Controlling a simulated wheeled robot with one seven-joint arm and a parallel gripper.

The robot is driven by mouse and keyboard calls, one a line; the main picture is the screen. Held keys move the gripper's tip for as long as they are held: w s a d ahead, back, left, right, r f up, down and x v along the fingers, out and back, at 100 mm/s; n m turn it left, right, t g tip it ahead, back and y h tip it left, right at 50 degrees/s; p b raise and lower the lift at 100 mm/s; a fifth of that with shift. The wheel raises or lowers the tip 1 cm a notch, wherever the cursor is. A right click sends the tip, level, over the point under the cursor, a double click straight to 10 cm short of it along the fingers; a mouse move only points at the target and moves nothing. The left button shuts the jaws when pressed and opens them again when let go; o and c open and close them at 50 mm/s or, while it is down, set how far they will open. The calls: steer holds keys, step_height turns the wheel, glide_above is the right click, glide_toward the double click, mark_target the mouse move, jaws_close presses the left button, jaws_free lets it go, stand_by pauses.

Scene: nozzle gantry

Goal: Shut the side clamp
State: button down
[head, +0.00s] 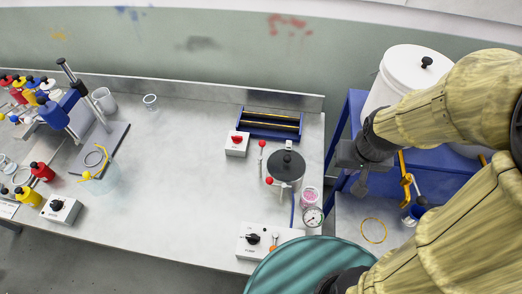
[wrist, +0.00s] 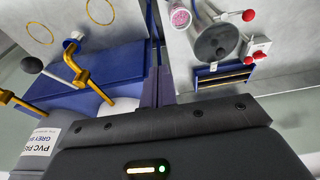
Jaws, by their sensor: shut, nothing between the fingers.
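A metal pot (head: 287,168) with a dark lid and black knob stands near the right end of the grey bench. The wrist view shows the pot (wrist: 213,42) and a red ball (wrist: 249,15) at upper right. My gripper (head: 360,188) is shut and empty, hanging right of the pot, apart from it, over the gap by the blue cart.
The blue cart (head: 352,112) carries a white lidded bucket (head: 402,82) and yellow bars (head: 405,180). Near the pot are a red-knobbed switch box (head: 236,145), a blue tray (head: 270,134), a pink-filled jar (head: 309,196) and a gauge (head: 313,217). The bench's middle is clear.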

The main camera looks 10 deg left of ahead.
steer(key=c, duration=1.6)
jaws_free()
steer(key=shift+w+a, duration=0.15)
steer(key=shift+w, duration=0.1)
steer(key=o, duration=0.3)
steer(key=shift+m+g+y, duration=0.5)
steer(key=shift+m, duration=0.2)
steer(key=w+a+b, duration=0.1)
steer(key=w+a, duration=0.5)
steer(key=w, duration=0.1)
steer(key=w+a+b, duration=0.1)
steer(key=w+a, duration=0.2)
steer(key=shift+w+r+b, duration=0.2)
steer(key=shift+r+b, duration=0.05)
steer(key=shift+b, duration=0.05)
steer(key=shift+o, duration=0.2)
steer(key=m+g+y+b, duration=0.1)
steer(key=b, duration=0.1)
glide_above(263, 142)
steer(key=d, duration=0.3)
steer(key=shift+s+d+r, duration=0.2)
steer(key=shift+s+r, duration=0.1)
steer(key=shift+r, duration=0.15)
